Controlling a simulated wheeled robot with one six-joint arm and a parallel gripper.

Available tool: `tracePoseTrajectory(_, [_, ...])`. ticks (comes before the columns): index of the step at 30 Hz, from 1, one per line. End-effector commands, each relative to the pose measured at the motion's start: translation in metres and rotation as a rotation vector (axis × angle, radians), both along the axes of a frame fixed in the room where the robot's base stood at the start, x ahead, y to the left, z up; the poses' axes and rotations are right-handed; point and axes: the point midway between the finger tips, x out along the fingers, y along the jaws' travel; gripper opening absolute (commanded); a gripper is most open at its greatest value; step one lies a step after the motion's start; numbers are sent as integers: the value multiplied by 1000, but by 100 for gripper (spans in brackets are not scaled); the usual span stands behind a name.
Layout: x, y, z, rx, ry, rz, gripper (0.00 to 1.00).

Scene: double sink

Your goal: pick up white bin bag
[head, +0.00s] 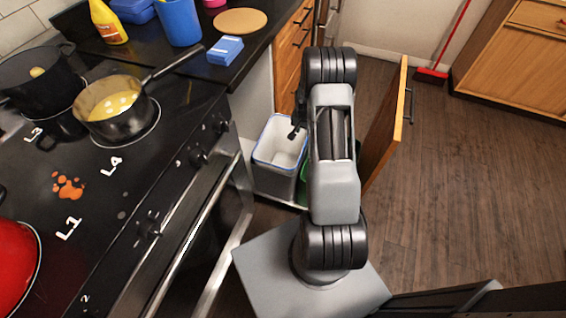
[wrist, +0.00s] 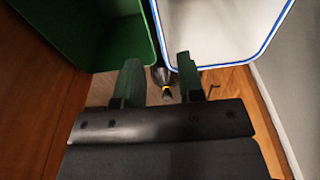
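The white bin bag (head: 281,142) lines a grey bin (head: 272,181) in the open cabinet beside the stove, with a blue edge around its rim. In the wrist view the bag (wrist: 225,25) fills the upper right. My gripper (head: 297,131) is over the bag's right side in the head view, small and dark. In the wrist view my gripper (wrist: 158,72) is open, with nothing seen between its fingers. Its right finger overlaps the bag's near left corner; I cannot tell whether they touch.
A green bin (wrist: 100,45) stands left of the bag in the wrist view, close to the left finger. An open wooden cabinet door (head: 385,125) stands right of my arm. The stove (head: 150,200) is at the left. The wooden floor (head: 470,190) at right is clear.

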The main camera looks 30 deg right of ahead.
Motion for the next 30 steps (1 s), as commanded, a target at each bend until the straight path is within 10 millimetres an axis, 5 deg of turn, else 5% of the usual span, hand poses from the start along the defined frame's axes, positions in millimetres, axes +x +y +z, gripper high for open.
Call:
tracePoseTrajectory(10, [3, -7, -65, 3, 4, -8, 35])
tracePoseTrajectory(30, [8, -14, -129, 1, 3, -6, 35])
